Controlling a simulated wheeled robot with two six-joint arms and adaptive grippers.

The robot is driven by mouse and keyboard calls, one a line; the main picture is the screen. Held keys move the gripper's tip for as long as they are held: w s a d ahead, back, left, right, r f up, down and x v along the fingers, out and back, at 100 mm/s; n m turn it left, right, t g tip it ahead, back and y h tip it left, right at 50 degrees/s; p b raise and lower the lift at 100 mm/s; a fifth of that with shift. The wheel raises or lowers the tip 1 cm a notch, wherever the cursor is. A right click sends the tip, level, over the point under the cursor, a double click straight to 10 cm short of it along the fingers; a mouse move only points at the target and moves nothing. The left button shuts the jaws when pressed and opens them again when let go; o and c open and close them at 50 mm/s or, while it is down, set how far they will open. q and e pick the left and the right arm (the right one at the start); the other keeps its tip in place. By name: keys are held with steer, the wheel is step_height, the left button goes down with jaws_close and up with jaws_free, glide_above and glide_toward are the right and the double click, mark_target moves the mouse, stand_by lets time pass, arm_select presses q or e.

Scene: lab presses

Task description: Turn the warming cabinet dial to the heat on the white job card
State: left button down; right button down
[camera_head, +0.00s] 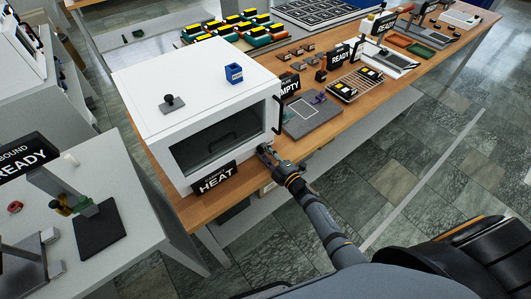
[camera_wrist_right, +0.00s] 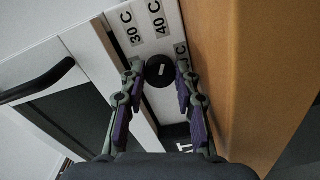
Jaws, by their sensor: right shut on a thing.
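The white warming cabinet (camera_head: 200,108) stands at the near left end of the wooden table, its dark-windowed door closed. Its black round dial (camera_wrist_right: 160,70) with a short white mark is at the front right. In the right wrist view, a 30 C label (camera_wrist_right: 131,29) and a 40 C label (camera_wrist_right: 157,18) are by it; a third label is partly hidden by a finger. My right gripper (camera_wrist_right: 160,75) has its fingers on either side of the dial, shut on it. In the head view my right gripper (camera_head: 266,154) hides the dial. I cannot make out a job card. My left gripper is not in view.
A black HEAT sign (camera_head: 215,179) stands before the cabinet. A blue cup (camera_head: 234,73) and a dark knobbed piece (camera_head: 172,103) are on its top. Floor in front is clear.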

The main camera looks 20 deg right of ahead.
steer(key=c, duration=1)
jaws_free()
steer(key=shift+s, duration=0.1)
steer(key=shift+f, duration=0.15)
steer(key=shift+s+d, duration=0.1)
steer(key=shift+s, duration=0.1)
steer(key=v, duration=0.7)
steer(key=shift+s+d+r, duration=0.15)
steer(key=shift+s+r, duration=0.05)
steer(key=shift+r, duration=0.05)
